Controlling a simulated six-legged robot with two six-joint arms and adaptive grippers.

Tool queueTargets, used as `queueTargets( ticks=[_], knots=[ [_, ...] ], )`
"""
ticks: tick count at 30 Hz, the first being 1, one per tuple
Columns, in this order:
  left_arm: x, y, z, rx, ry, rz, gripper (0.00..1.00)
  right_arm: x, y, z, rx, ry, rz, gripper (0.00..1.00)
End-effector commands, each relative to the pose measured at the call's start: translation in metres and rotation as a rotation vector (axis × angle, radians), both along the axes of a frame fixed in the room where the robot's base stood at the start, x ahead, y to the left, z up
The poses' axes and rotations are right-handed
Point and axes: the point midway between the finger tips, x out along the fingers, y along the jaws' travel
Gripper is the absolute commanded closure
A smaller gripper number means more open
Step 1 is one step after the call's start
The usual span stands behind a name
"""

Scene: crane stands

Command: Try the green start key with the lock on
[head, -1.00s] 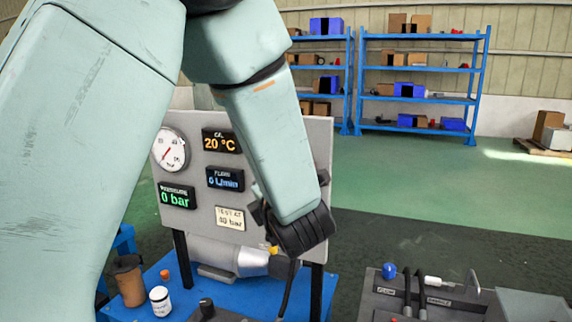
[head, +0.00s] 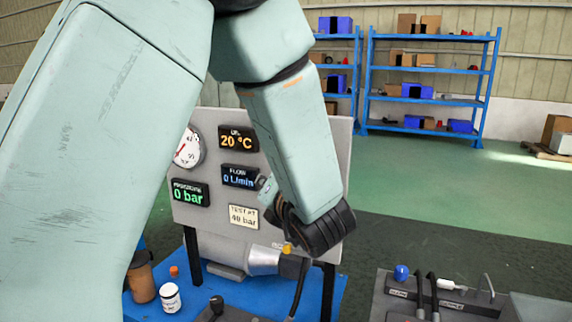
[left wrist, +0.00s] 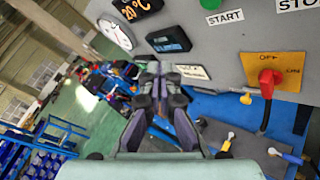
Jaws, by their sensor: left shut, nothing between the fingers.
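The green start key (left wrist: 207,3) shows at the top edge of the left wrist view, above a START label (left wrist: 225,16) on the grey panel (left wrist: 229,60). A yellow plate (left wrist: 288,84) marked OFF and ON carries a red handle (left wrist: 267,82); whether a lock is fitted there I cannot tell. My left gripper (left wrist: 160,70) is shut and empty, below and left of the green key in that view. In the head view the left gripper (head: 269,196) is in front of the panel's right part, and my arm hides the key and handle.
A blue bench (head: 255,292) below the panel holds a brown cup (head: 141,279), a white jar (head: 170,298) and a metal cylinder (head: 264,260). A grey unit with hoses (head: 455,300) stands at the right. Blue shelves (head: 430,100) are far behind, with open floor between.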

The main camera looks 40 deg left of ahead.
Motion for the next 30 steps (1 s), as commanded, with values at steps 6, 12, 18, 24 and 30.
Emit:
queueTargets(
  ticks=[6,12,18,24,30],
  knots=[
    [0.001,-0.001,0.000,0.001,0.001,-0.003,1.00,0.000,0.000,0.000,0.000,0.000,-0.001,0.60],
    [0.015,0.004,0.000,-0.001,0.002,-0.004,1.00,0.000,0.000,0.005,0.000,0.000,-0.001,0.60],
    [0.039,0.012,0.001,0.000,0.002,-0.003,1.00,0.000,0.000,0.012,0.000,0.000,0.000,0.60],
    [0.063,0.019,0.000,0.001,0.000,-0.003,1.00,0.000,0.000,0.015,0.000,0.000,-0.001,0.60],
    [0.079,0.024,-0.001,0.002,0.002,-0.003,1.00,0.000,0.000,0.010,0.000,0.000,-0.001,0.60]
  ],
)
